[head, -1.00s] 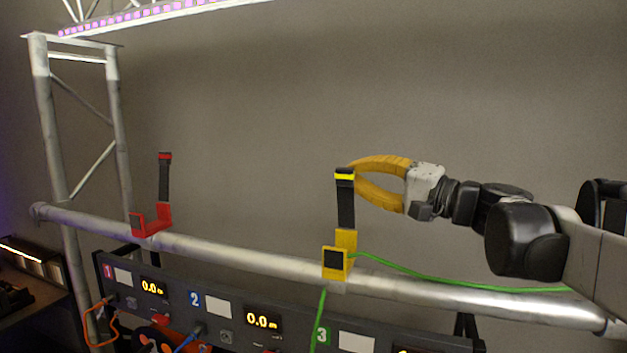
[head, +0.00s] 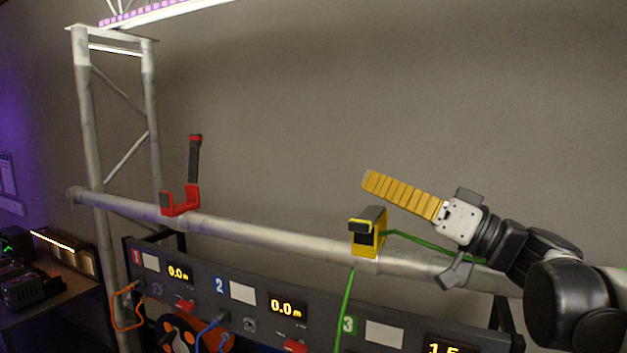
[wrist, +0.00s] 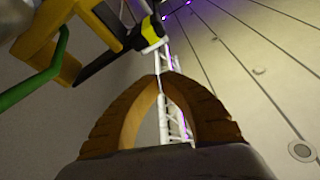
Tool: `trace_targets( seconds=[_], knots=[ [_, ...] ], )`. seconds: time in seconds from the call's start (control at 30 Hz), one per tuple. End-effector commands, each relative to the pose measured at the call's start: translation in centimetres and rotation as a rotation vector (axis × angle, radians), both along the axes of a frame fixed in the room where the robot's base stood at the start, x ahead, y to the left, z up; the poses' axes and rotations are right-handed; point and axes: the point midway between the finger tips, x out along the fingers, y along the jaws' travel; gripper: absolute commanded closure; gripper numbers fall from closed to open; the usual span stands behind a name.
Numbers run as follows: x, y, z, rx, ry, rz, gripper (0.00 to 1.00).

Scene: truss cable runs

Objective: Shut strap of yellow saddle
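The yellow saddle (head: 377,243) sits on the horizontal truss pipe, right of centre in the head view. Its black strap (head: 361,226) with a yellow band is folded down over the saddle's top, its end toward the camera. Whether it is latched I cannot tell. In the wrist view the strap (wrist: 108,55) and part of the saddle (wrist: 38,32) show at upper left. A green cable (head: 420,243) runs through the saddle. My gripper (head: 369,180) is above the saddle, apart from the strap. In the wrist view its yellow fingertips (wrist: 161,77) meet with nothing between them.
A red saddle (head: 180,203) with its strap upright stands farther left on the pipe (head: 270,240). A numbered panel (head: 260,297) with displays and cables lies below the pipe. The wall above the pipe is clear.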

Motion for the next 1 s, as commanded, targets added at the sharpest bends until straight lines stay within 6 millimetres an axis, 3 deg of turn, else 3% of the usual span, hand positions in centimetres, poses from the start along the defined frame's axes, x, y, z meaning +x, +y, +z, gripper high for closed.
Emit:
trace_targets(
  seconds=[0.37, 1.0],
  knots=[
    [-1.2, 0.7, -2.8, -0.132, -0.228, 0.000, 1.00],
    [-1.5, 0.9, -4.0, -0.131, -0.220, 0.000, 1.00]
  ],
)
